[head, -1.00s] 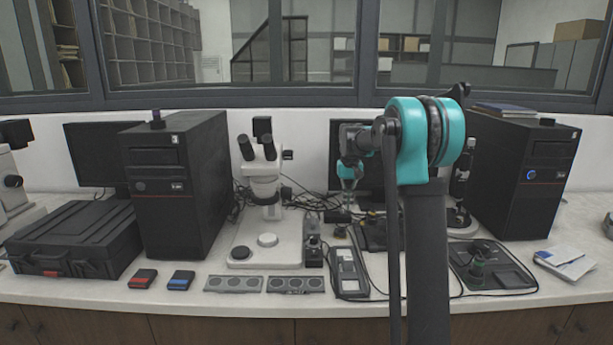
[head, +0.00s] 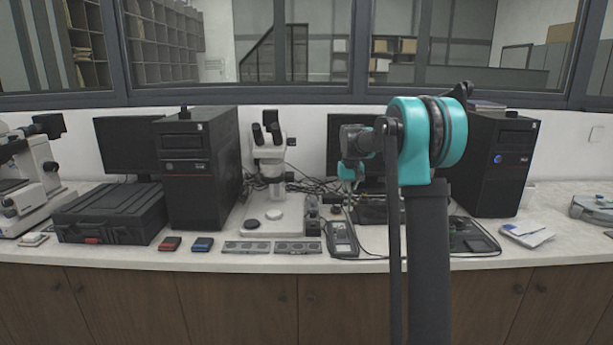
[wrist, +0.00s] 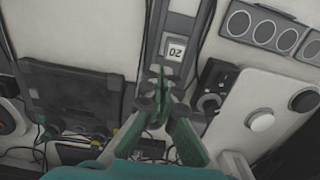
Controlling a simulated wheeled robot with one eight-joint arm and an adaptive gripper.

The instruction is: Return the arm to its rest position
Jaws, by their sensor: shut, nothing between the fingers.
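My gripper (head: 348,174) shows in the head view as a small teal shape in front of the dark monitor, above the middle of the bench; my raised arm partly covers it. In the wrist view my gripper (wrist: 160,88) points down with its green fingers together and nothing between them. Below the fingertips lies a long grey device with a small display (wrist: 175,50) reading 02. The fingers look apart from it. My arm's elbow and upper link stand in the right half of the head view.
A microscope (head: 270,165), black computer towers (head: 197,165) and a black case (head: 112,212) crowd the bench. Grey trays with round slots (head: 246,247) lie near the front edge. A dark tray (head: 475,240) lies partly behind my arm. Open bench shows at the right.

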